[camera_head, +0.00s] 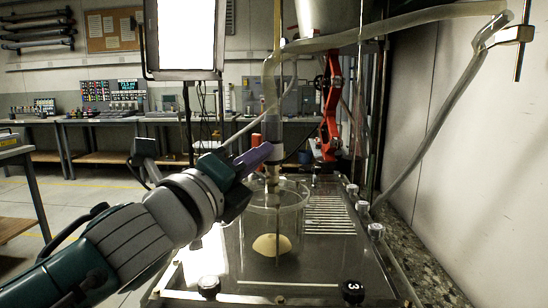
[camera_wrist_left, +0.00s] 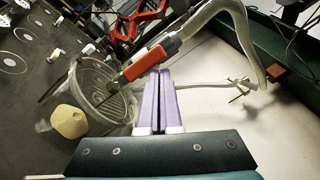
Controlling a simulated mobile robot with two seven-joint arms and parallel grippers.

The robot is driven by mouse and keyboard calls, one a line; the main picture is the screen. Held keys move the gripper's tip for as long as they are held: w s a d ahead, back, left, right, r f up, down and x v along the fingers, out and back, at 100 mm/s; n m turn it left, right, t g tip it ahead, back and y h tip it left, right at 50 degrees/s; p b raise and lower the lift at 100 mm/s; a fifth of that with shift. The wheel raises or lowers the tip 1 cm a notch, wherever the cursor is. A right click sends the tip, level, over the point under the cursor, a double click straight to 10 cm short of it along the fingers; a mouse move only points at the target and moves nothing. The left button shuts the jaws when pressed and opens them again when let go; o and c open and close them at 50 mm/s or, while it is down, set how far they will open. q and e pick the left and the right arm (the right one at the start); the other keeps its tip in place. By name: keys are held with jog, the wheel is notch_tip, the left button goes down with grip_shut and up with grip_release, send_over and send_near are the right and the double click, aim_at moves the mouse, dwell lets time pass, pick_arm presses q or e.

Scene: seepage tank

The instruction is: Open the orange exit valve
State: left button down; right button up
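The orange exit valve (camera_wrist_left: 150,58) shows in the left wrist view as an orange-red body on a pale hose, just beyond my fingertips. In the head view I cannot pick out its orange body; a vertical tube with a grey collar (camera_head: 272,128) stands near my fingers. My left gripper (camera_head: 262,152) has purple fingers pointing up and right beside this tube. In the left wrist view its fingers (camera_wrist_left: 160,72) lie side by side with hardly any gap and nothing visible between them. I cannot tell whether the tips touch the valve. My right gripper is out of view.
A clear glass beaker (camera_head: 297,208) stands on the dark bench top (camera_head: 335,262), below the tube. A yellowish lump (camera_head: 272,246) shows low by it. A red stand part (camera_head: 330,110) is behind. A hose (camera_head: 430,135) runs down the right side.

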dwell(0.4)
pick_arm(q)
jog(key=v, duration=1)
jog(key=shift+p, duration=0.35)
